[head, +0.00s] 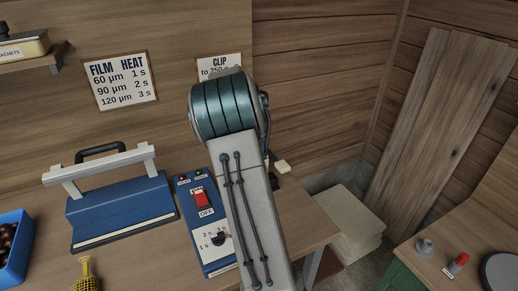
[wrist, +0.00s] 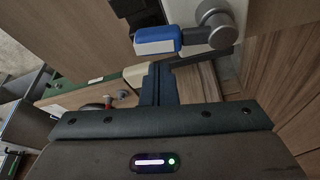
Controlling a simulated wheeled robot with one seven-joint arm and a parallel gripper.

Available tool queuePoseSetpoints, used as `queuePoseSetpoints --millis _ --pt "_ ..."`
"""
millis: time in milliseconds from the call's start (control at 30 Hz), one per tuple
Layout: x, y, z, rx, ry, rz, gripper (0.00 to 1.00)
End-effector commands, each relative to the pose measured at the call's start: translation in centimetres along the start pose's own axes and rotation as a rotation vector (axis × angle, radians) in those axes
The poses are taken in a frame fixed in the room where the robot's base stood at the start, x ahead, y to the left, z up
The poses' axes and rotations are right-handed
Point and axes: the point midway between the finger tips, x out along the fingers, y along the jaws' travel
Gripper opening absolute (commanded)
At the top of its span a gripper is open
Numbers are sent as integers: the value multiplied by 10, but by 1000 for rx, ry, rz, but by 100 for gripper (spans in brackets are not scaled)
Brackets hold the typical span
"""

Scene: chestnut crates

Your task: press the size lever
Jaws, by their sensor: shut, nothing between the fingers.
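My gripper (wrist: 165,72) is shut and empty, its dark fingers together in the middle of the wrist view. Just beyond the fingertips is a lever-like part with a blue and white end (wrist: 155,42), joined to a grey round hub (wrist: 218,28). It may be the size lever, but I see no label on it. The fingers look close to it; I cannot tell whether they touch. In the head view my arm hides my gripper and whatever is in front of it.
A blue sealer (head: 120,212) and its control box with a red switch (head: 202,198) stand left of my arm. A blue bin (head: 12,240) is at the far left. A side table (head: 440,240) at right holds a red-topped stamp (head: 457,264). A cream block (head: 283,167) shows beside my arm.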

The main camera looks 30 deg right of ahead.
Motion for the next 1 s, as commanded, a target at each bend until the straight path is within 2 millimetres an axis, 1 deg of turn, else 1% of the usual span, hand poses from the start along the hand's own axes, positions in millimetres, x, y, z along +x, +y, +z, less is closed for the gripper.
queuePoseSetpoints --millis 100,133,233,400,500,600,767,1000 --pt "7 -4 -22 3 1 0 0" --pt "2 -5 -22 -1 0 -5 0" --pt "-25 -4 -18 -7 -1 -9 0" --pt "-61 -3 -20 -3 0 -6 0" --pt "-76 -2 -21 -1 0 -3 0" --pt "-86 -2 -21 0 0 -1 0" --pt "-93 -2 -20 -2 0 -1 0" --pt "-93 -2 -20 -2 0 -1 0"
